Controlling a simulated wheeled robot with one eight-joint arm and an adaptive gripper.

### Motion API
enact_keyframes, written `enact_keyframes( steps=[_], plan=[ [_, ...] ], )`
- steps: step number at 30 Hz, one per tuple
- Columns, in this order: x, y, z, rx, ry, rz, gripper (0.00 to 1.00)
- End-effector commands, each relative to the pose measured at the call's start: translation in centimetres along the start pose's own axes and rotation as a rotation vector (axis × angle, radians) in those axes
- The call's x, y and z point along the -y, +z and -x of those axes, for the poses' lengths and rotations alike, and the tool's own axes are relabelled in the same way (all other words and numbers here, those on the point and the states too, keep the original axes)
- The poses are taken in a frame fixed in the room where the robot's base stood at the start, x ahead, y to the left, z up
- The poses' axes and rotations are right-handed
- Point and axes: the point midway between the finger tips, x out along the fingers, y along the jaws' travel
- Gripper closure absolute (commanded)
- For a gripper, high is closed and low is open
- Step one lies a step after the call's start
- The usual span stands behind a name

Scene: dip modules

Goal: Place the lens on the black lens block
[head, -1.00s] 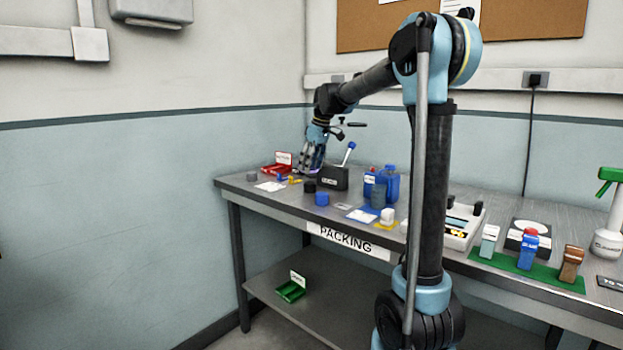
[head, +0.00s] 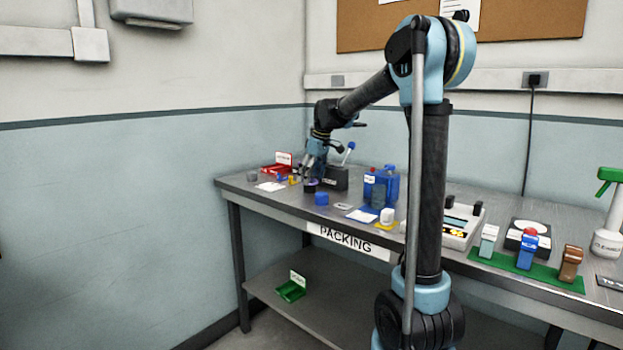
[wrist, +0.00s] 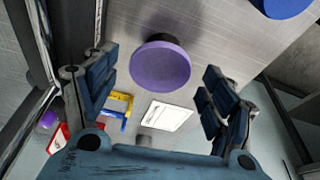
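The lens is a purple disc (wrist: 160,68) in the middle of the wrist view. It appears to rest flat on the black lens block (wrist: 158,39), whose dark side shows behind it. In the head view the block (head: 310,189) stands near the table's front edge, with a purple trace of the lens on top. My gripper (head: 311,178) is just above them, pointing down. In the wrist view its fingers (wrist: 158,82) are spread wide, one on each side of the lens, with gaps to it. Most of the lens block is hidden under the lens.
A black labelled box (head: 335,178) stands close to the right of my gripper. Blue bottles (head: 383,184) stand further right.

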Motion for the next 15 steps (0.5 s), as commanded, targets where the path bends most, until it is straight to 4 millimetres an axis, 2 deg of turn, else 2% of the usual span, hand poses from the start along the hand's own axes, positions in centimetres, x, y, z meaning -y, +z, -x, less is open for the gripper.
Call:
enact_keyframes(
  steps=[8, 11, 15],
  plan=[
    [0.0, -0.1, 0.2, 0.000, 0.000, 0.000, 0.23],
    [0.0, 0.0, 0.8, 0.000, 0.000, 0.000, 0.23],
    [0.0, 0.0, 2.9, 0.000, 0.000, 0.000, 0.23]
  ],
)
